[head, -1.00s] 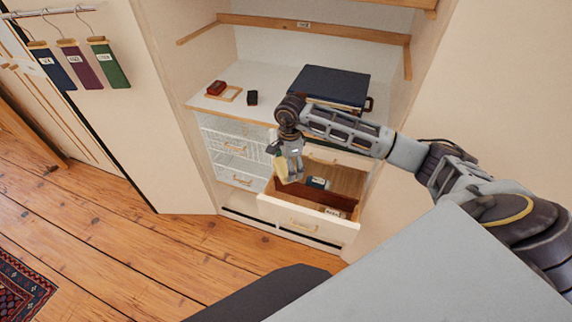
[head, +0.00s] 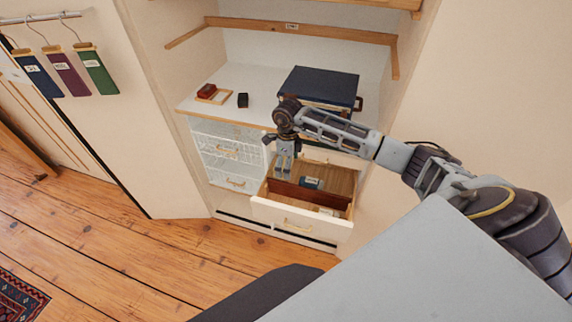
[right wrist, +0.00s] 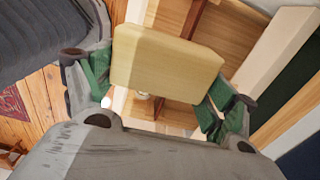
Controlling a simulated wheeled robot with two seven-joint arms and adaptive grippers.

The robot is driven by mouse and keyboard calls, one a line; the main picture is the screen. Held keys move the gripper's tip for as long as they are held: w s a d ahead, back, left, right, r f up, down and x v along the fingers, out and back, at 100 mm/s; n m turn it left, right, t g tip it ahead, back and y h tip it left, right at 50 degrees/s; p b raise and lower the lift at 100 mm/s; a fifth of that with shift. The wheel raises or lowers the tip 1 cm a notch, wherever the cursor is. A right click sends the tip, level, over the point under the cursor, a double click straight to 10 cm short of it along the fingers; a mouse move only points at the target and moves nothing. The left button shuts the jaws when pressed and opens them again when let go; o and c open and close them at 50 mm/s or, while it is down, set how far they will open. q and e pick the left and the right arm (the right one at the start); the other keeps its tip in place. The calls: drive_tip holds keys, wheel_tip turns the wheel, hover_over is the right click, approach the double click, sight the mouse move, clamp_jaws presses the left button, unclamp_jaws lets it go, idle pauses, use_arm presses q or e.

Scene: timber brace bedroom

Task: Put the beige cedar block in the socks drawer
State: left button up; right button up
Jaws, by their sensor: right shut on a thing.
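The beige cedar block (right wrist: 167,65) is held between the green finger pads of my right gripper (right wrist: 158,88) in the right wrist view. In the head view my right gripper (head: 284,166) points down over the left end of the open drawer (head: 300,217), and the block cannot be made out there. The drawer has a white front with a handle, a wooden inside and a red-brown divider (head: 300,190). A small dark teal item (head: 311,183) lies behind the divider, and a pale labelled item (head: 328,211) is in the front part. My left gripper is not in view.
White wire baskets (head: 228,150) are left of the drawer. The counter above holds a dark blue case (head: 320,86), a small black block (head: 243,100) and a red item (head: 207,90) by a wooden frame. Coloured labelled hangings (head: 62,70) are at the left.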

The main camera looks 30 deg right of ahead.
drive_tip(key=shift+f, duration=0.15)
idle(0.4)
wheel_tip(320, 180, down, 10)
drive_tip(key=b, duration=0.5)
idle(0.5)
drive_tip(key=shift+b, duration=0.3)
idle(0.6)
wheel_tip(320, 180, down, 7)
drive_tip(key=b, duration=0.5)
drive_tip(key=shift+f+b, duration=0.2)
drive_tip(key=shift+b, duration=0.1)
idle(1.4)
drive_tip(key=shift+f, duration=0.3)
